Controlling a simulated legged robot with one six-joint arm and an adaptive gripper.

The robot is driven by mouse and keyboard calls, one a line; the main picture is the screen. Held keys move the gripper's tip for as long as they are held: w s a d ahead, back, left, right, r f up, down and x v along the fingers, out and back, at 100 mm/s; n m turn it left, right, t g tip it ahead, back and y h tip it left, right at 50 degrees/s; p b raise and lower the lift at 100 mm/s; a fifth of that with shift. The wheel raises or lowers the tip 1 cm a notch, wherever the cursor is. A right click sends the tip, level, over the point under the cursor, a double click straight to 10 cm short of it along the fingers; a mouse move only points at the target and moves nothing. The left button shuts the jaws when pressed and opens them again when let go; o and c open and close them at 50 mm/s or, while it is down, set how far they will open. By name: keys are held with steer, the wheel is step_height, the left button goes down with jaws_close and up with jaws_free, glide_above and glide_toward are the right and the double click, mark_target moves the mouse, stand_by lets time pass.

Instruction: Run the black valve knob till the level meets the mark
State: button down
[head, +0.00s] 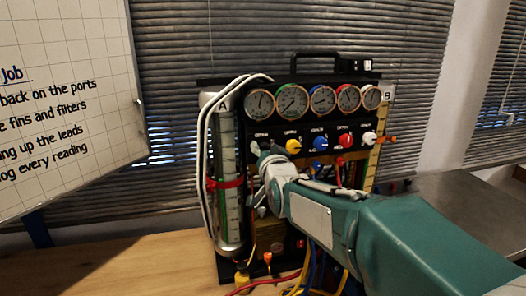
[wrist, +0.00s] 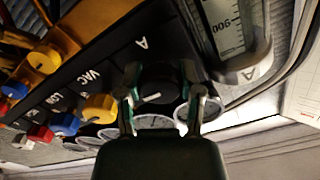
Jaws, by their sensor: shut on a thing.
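My gripper (wrist: 160,108) is shut on the black valve knob (wrist: 157,88), with one finger on each side of it. The knob has a white pointer line and sits beside the letter A on the black panel. In the head view my gripper (head: 265,172) is at the rig's left side and hides the knob. The clear tube A (head: 229,145) has a printed scale and a red band (head: 226,184) around it. Part of this tube shows in the wrist view (wrist: 228,28). I cannot make out the liquid level in it.
A row of several round gauges (head: 293,99) tops the panel, above yellow (head: 293,146), blue (head: 320,144) and red (head: 346,141) knobs. A tube marked B (head: 383,125) stands at right. White hoses (head: 206,150) run beside tube A. Coloured leads lie at the rig's foot on the wooden bench (head: 120,262).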

steer(key=shift+c, duration=1.3)
jaws_free()
steer(key=v, duration=1.2)
